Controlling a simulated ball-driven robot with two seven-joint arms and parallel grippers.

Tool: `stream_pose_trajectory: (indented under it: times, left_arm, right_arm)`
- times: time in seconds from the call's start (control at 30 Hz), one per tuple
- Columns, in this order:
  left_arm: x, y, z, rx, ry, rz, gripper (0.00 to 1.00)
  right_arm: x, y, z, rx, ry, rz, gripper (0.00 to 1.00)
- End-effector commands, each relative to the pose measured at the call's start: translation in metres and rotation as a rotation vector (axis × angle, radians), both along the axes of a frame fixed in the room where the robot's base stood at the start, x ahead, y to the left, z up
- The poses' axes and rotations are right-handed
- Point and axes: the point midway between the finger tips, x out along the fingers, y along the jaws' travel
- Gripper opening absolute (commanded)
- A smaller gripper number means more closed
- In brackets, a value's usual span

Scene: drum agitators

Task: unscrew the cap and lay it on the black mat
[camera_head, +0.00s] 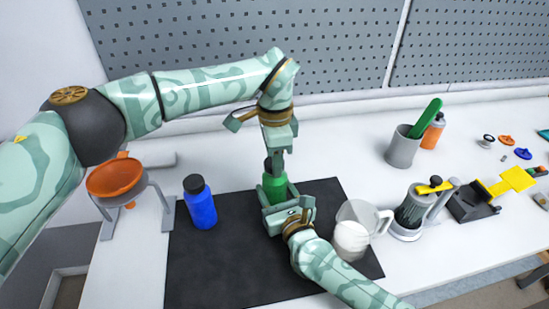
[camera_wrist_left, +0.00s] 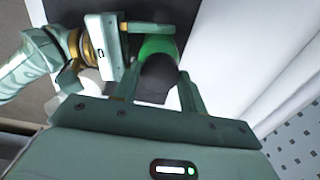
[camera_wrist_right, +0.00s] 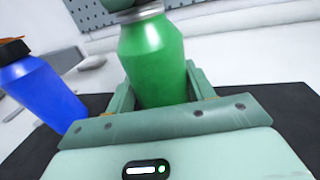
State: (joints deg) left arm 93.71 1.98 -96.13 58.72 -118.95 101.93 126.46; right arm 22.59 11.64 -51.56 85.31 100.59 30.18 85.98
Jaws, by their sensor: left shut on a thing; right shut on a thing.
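A green bottle (camera_head: 275,186) stands upright over the black mat (camera_head: 215,264). My right gripper (camera_head: 285,204) is shut around the bottle's body, which fills the middle of the right wrist view (camera_wrist_right: 153,62). The dark cap (camera_wrist_left: 157,80) is at the bottle's top. My left gripper (camera_head: 272,160) reaches down from above and is shut on the cap. In the right wrist view a silvery ring (camera_wrist_right: 139,13) shows at the bottle's neck, and my left gripper hides the cap above it. I cannot tell how far the cap is turned.
A blue bottle (camera_head: 200,206) stands on the mat's left part. A clear jug (camera_head: 352,238) with white contents is close to my right arm. An orange bowl on a stand (camera_head: 115,178) is left of the mat. The mat's front left is bare.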

Motion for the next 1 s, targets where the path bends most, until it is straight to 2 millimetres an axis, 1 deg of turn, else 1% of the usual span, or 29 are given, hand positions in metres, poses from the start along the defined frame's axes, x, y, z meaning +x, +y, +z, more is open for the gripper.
stream_pose_trajectory:
  times: [0.4, 0.77, 0.87, 1.0]
  left_arm:
    - [0.000, 0.000, 0.015, 0.000, -0.001, 0.000, 0.14]
    - [0.000, 0.000, 0.016, 0.000, 0.000, 0.000, 0.14]
    - [0.000, 0.000, 0.023, -0.001, -0.001, 0.000, 0.14]
    - [0.001, 0.000, 0.042, 0.000, -0.003, 0.001, 0.14]
  right_arm:
    - [0.000, 0.000, 0.000, 0.001, 0.001, 0.000, 0.00]
    - [0.000, 0.000, -0.001, 0.000, 0.001, 0.000, 0.00]
    - [0.000, 0.000, 0.000, 0.000, 0.001, 0.000, 0.00]
    - [0.000, 0.000, -0.001, 0.000, 0.001, 0.000, 0.00]
